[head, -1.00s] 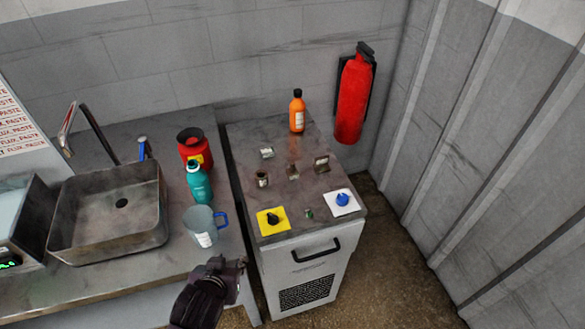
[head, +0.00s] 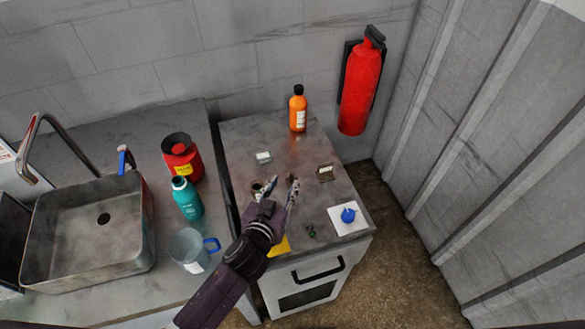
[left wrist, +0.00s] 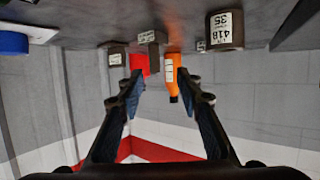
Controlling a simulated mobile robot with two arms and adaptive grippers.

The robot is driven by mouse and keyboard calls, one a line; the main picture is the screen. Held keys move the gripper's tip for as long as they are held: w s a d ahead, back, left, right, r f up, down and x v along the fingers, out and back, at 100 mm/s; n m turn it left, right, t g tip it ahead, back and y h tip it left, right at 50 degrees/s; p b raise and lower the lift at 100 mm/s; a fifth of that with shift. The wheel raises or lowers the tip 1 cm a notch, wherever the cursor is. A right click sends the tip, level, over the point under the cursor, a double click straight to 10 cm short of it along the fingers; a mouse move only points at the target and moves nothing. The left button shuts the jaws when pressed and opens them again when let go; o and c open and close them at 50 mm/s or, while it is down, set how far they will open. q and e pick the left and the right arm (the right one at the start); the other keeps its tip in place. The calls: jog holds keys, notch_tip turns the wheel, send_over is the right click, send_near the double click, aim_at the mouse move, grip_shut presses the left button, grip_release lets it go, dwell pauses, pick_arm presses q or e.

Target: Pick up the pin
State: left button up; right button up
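Several small metal parts stand on the grey cabinet top (head: 240,140), and I cannot tell for certain which is the pin. A small part (left wrist: 152,37) near the middle shows in the left wrist view; in the head view my fingers largely hide that spot. My left gripper (head: 281,184) is open over the cabinet top, its fingers spread and nothing visibly held. It also shows in the left wrist view (left wrist: 166,88), which is upside down. A labelled cylinder (left wrist: 225,30) stands beside the left finger. Another labelled part (head: 325,172) sits to the right, and one (head: 264,157) behind.
An orange bottle (head: 298,110) stands at the back of the cabinet. A blue knob-like piece (head: 348,215) sits on a white pad (head: 336,224); a yellow pad (head: 279,246) is partly behind my arm. A teal bottle (head: 187,200), jug (head: 188,252) and red container (head: 184,160) stand left.

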aim_at(292, 174)
pick_arm(q)
jog(key=shift+w+d+f, duration=0.2)
jog(key=shift+w, duration=0.2)
jog(key=shift+w+d+f+b, duration=0.2)
jog(key=shift+w+d+b, duration=0.2)
jog(key=shift+w+b, duration=0.25)
jog(key=shift+w+d+f+b, duration=0.15)
jog(key=shift+w+d+b, duration=0.2)
jog(key=shift+w+b, duration=0.2)
jog(key=b+x, duration=0.1)
jog(key=x, duration=0.1)
jog(key=shift+w+f, duration=0.1)
jog(key=shift+w, duration=0.2)
jog(key=shift+w+d, duration=0.15)
jog(key=shift+w, duration=0.1)
grip_shut()
pick_arm(e)
jog(key=shift+s+d+f, duration=0.15)
jog(key=shift+s+f, duration=0.8)
jog(key=shift+s+d+f, duration=0.15)
jog(key=shift+s+f, duration=0.75)
jog(key=shift+s, duration=0.05)
